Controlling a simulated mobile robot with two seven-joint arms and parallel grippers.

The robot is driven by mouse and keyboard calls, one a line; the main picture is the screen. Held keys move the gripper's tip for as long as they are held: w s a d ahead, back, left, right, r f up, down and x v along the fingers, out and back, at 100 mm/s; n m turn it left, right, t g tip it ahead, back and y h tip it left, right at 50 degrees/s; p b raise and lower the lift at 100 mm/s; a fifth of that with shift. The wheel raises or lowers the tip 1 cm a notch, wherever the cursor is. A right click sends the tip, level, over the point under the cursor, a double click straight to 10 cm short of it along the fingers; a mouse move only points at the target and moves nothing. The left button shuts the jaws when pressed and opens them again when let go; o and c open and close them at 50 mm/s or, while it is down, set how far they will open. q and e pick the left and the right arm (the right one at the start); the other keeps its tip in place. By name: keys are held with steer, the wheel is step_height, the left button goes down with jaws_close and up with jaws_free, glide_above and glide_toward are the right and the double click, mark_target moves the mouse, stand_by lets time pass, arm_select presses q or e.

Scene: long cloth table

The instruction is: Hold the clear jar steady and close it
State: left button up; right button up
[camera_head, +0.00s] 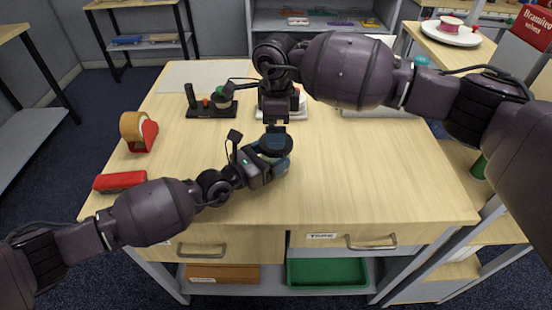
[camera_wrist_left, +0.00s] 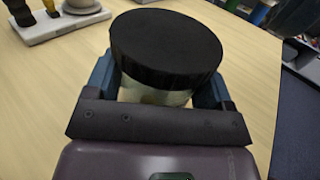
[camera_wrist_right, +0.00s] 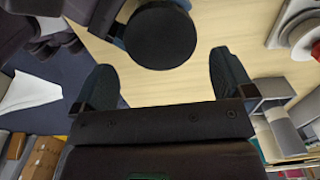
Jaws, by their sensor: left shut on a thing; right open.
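The clear jar (camera_wrist_left: 152,96) stands on the table between the fingers of my left gripper (camera_wrist_left: 155,92), which is shut on its body. A wide black lid (camera_wrist_left: 166,45) sits on top of the jar; I cannot tell how tight it is. In the head view the lid (camera_head: 273,143) is partly hidden by my right gripper (camera_head: 275,127), which points down just above it. In the right wrist view my right gripper (camera_wrist_right: 165,78) is open and empty, with the lid (camera_wrist_right: 160,36) beyond its fingertips, apart from them. My left gripper (camera_head: 273,160) comes from the front left.
A red tape dispenser (camera_head: 146,135) and a red case (camera_head: 120,181) are at the table's left edge. A black stand (camera_head: 212,110) with small items and a white tray (camera_head: 290,115) are behind the jar. The table (camera_head: 370,180) is clear to the right.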

steer(key=shift+f, duration=2.25)
steer(key=c, duration=0.7)
steer(key=o, duration=0.7)
steer(key=shift+r, duration=0.1)
steer(key=shift+r, duration=2.2)
